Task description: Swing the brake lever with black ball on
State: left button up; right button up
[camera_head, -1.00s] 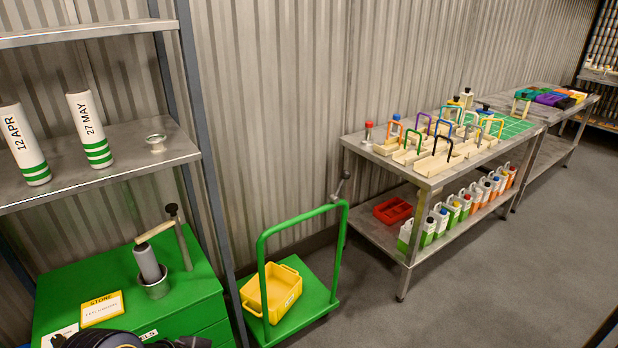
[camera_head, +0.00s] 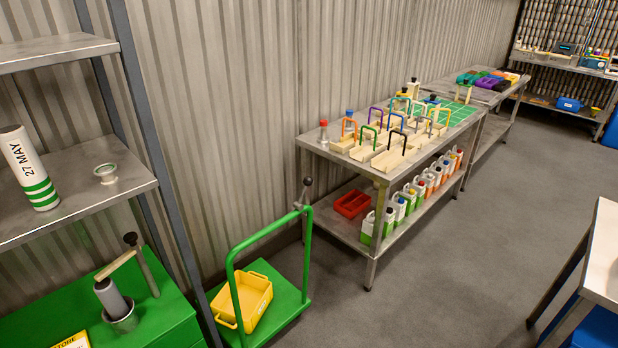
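A green push trolley (camera_head: 290,318) stands on the floor at the lower middle. At the top right corner of its hoop handle is a short grey lever with a black ball (camera_head: 307,182), the ball pointing up. A can seamer-like device (camera_head: 119,308) stands on the green cabinet at the lower left; it has a slanted grey lever with a black knob (camera_head: 130,238) at its top. I cannot tell from the picture alone which of the two levers is the brake lever. Neither of my grippers is in view.
A yellow bin (camera_head: 243,302) sits on the trolley. A steel shelf (camera_head: 100,160) with a labelled white tube is at left. A metal bench (camera_head: 340,165) with coloured-handled wooden carriers stands behind. A table edge (camera_head: 603,255) is at right. The grey floor (camera_head: 450,270) between is clear.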

aim_at(308, 180)
jog(key=i+z, duration=0.25)
jog(key=i, duration=0.25)
jog(key=i+z, duration=0.25)
jog(key=i, duration=0.3)
jog(key=i+j+z, duration=0.25)
jog(key=i, duration=0.25)
jog(key=l, duration=0.05)
